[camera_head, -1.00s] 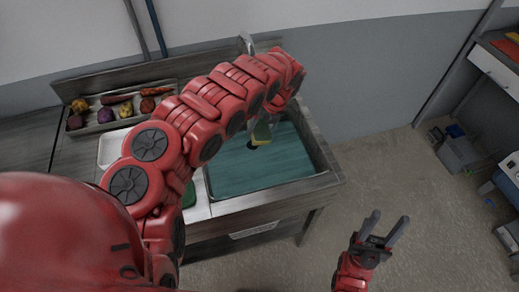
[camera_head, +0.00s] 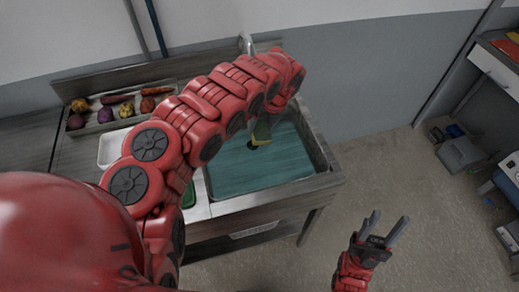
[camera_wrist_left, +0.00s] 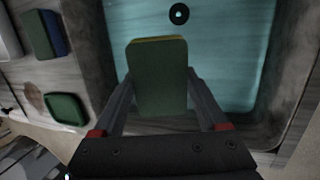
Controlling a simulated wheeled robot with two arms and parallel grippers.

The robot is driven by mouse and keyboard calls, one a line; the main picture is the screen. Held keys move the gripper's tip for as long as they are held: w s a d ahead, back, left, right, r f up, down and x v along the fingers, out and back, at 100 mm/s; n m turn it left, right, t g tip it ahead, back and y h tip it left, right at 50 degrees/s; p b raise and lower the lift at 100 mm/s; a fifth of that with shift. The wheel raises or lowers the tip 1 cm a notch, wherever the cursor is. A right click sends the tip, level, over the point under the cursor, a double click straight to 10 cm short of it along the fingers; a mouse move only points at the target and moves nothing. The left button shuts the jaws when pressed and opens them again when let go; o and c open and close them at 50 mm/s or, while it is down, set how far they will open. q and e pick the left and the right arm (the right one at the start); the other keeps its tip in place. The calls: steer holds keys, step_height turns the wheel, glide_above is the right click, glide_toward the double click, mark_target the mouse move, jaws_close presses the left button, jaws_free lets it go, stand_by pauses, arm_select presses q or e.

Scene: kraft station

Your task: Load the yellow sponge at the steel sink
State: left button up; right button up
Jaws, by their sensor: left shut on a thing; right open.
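My left gripper (camera_wrist_left: 160,108) is shut on the yellow sponge (camera_wrist_left: 158,78), whose wide green face and thin yellow edge show in the left wrist view. In the head view the sponge (camera_head: 262,131) hangs below the red wrist, over the sink. The arm hides most of the left fingers there. The steel sink (camera_head: 325,183) holds teal water (camera_head: 270,165), and a round drain (camera_wrist_left: 179,13) shows in the left wrist view. My right gripper (camera_head: 386,224) is open and empty, above the floor to the right of the sink.
In the left wrist view a blue-and-green sponge (camera_wrist_left: 44,34) and a green pad (camera_wrist_left: 65,109) lie on the counter left of the sink. A vegetable tray (camera_head: 92,125) and a faucet (camera_head: 246,43) stand at the back.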

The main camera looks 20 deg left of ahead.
mark_target(258, 127)
stand_by(0.5)
arm_select(q)
step_height(258, 127, up, 4)
steer(key=p, duration=0.3)
steer(key=shift+r, duration=0.15)
steer(key=shift+s, duration=0.1)
stand_by(0.6)
